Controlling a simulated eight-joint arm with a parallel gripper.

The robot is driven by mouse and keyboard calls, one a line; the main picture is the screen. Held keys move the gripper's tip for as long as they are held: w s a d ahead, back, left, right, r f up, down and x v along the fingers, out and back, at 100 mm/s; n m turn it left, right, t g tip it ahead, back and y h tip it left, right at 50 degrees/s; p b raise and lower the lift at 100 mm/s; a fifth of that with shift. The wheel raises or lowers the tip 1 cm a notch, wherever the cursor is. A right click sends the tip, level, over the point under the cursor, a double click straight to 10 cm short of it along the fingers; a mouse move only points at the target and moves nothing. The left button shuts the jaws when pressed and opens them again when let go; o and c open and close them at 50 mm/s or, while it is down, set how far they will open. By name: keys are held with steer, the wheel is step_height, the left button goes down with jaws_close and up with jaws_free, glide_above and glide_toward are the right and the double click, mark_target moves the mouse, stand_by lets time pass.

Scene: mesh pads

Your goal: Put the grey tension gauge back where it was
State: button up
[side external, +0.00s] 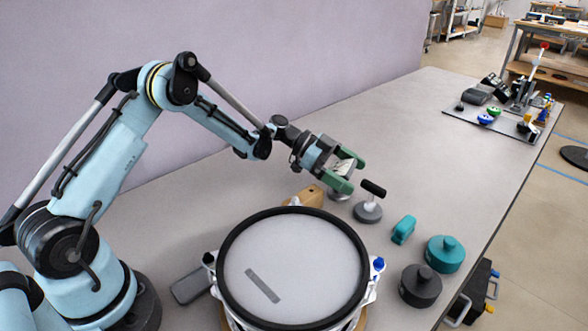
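A dark grey round piece with a knob on top (420,286), which looks like the grey tension gauge, stands upright on the table to the right of the mesh frame. A teal piece of like shape (445,254) stands just behind it, to the right.
A round black-rimmed mesh frame (232,235) carries a grey strip (263,286). A small teal block (403,230) lies rightward; a flat grey box (190,286) lies left. The far table middle is clear.

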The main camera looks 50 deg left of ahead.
steer(key=shift+r, duration=0.1)
steer(key=shift+s+a+r, duration=0.1)
steer(key=shift+a+r, duration=0.1)
steer(key=shift+a, duration=0.05)
steer(key=v, duration=1.1)
steer(key=shift+a+r, duration=0.2)
steer(key=shift+d, duration=0.1)
steer(key=x, duration=1.2)
steer(key=shift+s+f, duration=0.1)
steer(key=shift+f, duration=0.3)
steer(key=shift+r, duration=0.85)
